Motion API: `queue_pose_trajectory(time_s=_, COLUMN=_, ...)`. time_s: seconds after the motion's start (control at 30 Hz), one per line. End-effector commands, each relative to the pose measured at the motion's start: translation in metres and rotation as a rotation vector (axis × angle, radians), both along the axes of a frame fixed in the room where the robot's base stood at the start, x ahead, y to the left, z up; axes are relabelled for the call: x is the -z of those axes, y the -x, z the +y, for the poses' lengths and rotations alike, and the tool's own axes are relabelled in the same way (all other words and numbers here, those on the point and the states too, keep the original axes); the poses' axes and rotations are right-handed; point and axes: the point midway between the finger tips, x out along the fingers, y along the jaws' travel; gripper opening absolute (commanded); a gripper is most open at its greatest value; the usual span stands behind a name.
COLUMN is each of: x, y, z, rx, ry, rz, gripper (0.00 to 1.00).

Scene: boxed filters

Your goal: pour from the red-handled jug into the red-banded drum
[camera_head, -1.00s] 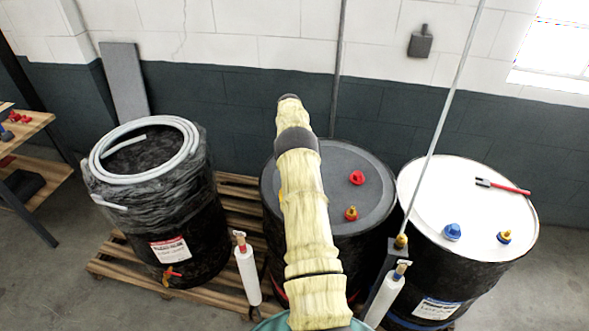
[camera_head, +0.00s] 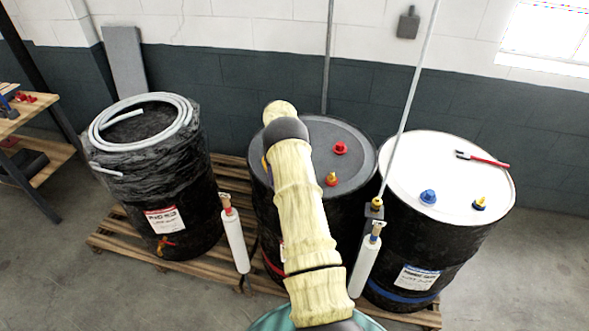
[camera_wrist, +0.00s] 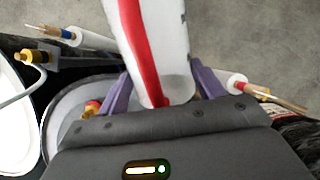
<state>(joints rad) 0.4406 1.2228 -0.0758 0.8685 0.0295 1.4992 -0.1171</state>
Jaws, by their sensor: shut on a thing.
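The red-banded drum (camera_head: 345,190) is the middle one of three in the head view. It is black with a dark grey lid, and a bit of red band shows low on its left side. My arm covers part of it. In the wrist view my gripper (camera_wrist: 163,86), with purple fingers, is shut on a white container with a red strip along it, which looks like the red-handled jug (camera_wrist: 168,40). Its far end runs out of the picture, so I cannot see its mouth. The drum's grey lid (camera_wrist: 57,125) shows below left. The head view hides my gripper and the jug behind my arm.
A blue-banded drum (camera_head: 432,165) with a white lid stands right, a wrapped drum (camera_head: 165,185) with a hose left. White rolls (camera_head: 235,240) (camera_head: 365,262) stand in front, and a thin pole (camera_head: 408,100) rises between drums. Red and yellow bungs (camera_head: 340,148) stick up from the grey lid.

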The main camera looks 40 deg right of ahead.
Motion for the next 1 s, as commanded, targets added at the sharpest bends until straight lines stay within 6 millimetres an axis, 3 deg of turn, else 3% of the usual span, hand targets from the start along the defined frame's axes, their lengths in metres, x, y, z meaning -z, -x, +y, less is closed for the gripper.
queue_pose_trajectory(time_s=0.37, x=0.064, y=-0.003, z=0.062, rx=-0.082, ry=-0.004, rz=0.001, gripper=0.19)
queue_pose_trajectory(time_s=0.57, x=0.122, y=0.005, z=0.124, rx=-0.162, ry=-0.005, rz=0.004, gripper=0.19)
queue_pose_trajectory(time_s=0.8, x=0.195, y=0.037, z=0.207, rx=-0.279, ry=-0.002, rz=0.006, gripper=0.19)
queue_pose_trajectory(time_s=1.0, x=0.236, y=0.070, z=0.256, rx=-0.356, ry=0.002, rz=0.003, gripper=0.19)
